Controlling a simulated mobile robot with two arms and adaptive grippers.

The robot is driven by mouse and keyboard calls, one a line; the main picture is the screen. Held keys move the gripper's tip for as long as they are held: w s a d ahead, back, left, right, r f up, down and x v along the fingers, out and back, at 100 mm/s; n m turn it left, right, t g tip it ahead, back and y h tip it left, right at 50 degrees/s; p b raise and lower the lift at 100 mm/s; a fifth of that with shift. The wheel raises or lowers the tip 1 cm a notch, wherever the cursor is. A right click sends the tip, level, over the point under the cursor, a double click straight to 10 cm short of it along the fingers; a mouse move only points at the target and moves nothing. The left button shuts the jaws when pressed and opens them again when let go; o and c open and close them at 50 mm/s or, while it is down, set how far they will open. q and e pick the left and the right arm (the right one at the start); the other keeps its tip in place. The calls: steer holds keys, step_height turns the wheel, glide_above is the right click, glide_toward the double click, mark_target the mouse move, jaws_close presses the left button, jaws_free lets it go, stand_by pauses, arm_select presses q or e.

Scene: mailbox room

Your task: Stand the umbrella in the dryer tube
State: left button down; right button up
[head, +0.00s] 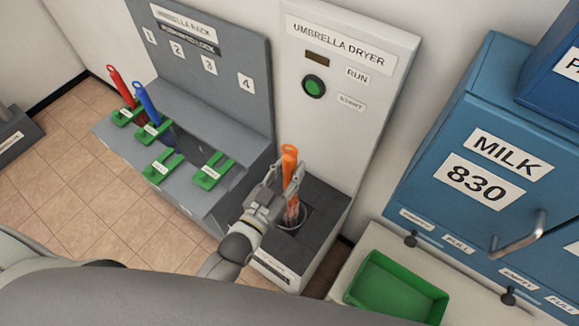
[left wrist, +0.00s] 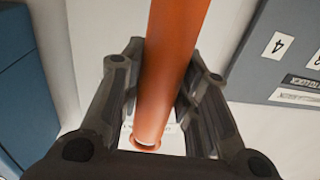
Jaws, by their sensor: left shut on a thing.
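An orange umbrella (head: 289,160) stands roughly upright in the head view, its lower part at the round opening of the dryer tube (head: 306,216) in the dark top of the umbrella dryer (head: 340,80). My left gripper (head: 285,184) is shut on the umbrella's shaft, above the opening. In the left wrist view the orange umbrella (left wrist: 172,60) runs between the two dark fingers. Its lower tip is hidden, so I cannot tell how deep it sits. My right gripper is out of view.
The umbrella rack (head: 215,65) at the left holds a red umbrella (head: 120,85) and a blue umbrella (head: 148,103) by green clips. The dryer has a green button (head: 314,86). A green tray (head: 395,290) and blue mailbox cabinet (head: 470,160) stand at the right.

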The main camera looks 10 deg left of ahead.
arm_select(q)
steer(key=shift+f+b, duration=3)
steer(key=shift+f, duration=1.45)
steer(key=c, duration=1)
jaws_free()
steer(key=shift+f, duration=0.15)
steer(key=shift+s, duration=0.1)
steer(key=v, duration=1.1)
steer(key=shift+s+a, duration=0.2)
steer(key=shift+s, duration=0.15)
